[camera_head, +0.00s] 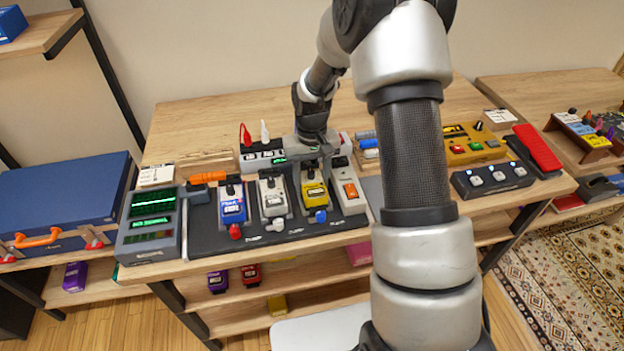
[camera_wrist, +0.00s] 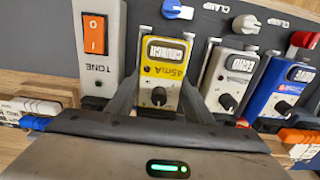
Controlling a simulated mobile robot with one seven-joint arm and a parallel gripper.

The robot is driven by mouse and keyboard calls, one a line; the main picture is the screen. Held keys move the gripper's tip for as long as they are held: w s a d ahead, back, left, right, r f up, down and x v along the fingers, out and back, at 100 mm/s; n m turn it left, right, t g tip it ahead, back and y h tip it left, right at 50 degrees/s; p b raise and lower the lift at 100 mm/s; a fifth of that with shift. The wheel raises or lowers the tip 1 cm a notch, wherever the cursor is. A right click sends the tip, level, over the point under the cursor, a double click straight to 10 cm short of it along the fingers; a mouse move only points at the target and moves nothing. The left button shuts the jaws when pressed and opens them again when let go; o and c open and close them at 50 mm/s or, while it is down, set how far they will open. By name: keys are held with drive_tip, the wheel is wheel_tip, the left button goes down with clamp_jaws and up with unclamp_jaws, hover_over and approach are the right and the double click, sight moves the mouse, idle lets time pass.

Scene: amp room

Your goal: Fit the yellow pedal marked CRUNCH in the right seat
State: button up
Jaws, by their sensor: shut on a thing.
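The yellow pedal marked CRUNCH (camera_head: 314,194) is at the right seat of the dark pedal board (camera_head: 210,244). In the wrist view the CRUNCH pedal (camera_wrist: 165,60) stands between my two fingers, its label end toward the blue clamp knob (camera_wrist: 178,10). My gripper (camera_head: 313,168) is shut on this pedal from its back end; in the wrist view the fingers (camera_wrist: 158,98) flank its sides. I cannot tell whether the pedal is fully down in the seat. The blue clamp knob (camera_head: 321,216) is in front of it.
The grey ECHO pedal (camera_head: 273,196) and a blue pedal (camera_head: 232,205) fill the other two seats. A white TONE box with an orange switch (camera_head: 350,190) stands close on the right. A meter box (camera_head: 152,222) is at the left; a power unit with plugs (camera_head: 262,152) is behind.

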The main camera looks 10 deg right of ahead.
drive_tip(key=shift+s+f+b, duration=0.2)
drive_tip(key=shift+s+f, duration=0.05)
drive_tip(key=shift+f, duration=0.25)
drive_tip(key=shift+s+f+b, duration=0.2)
drive_tip(key=shift+f, duration=0.3)
drive_tip(key=o, duration=1.3)
drive_tip(key=shift+c, duration=1.4)
drive_tip(key=shift+w+r+p, duration=0.15)
drive_tip(key=shift+r+p, duration=0.35)
drive_tip(key=shift+r, duration=0.05)
drive_tip(key=shift+w+r+p, duration=0.15)
drive_tip(key=shift+r+p, duration=0.3)
drive_tip(key=shift+r, duration=0.1)
drive_tip(key=shift+w+r+p, duration=0.1)
drive_tip(key=shift+r+p, duration=1.4)
drive_tip(key=shift+r, duration=1.05)
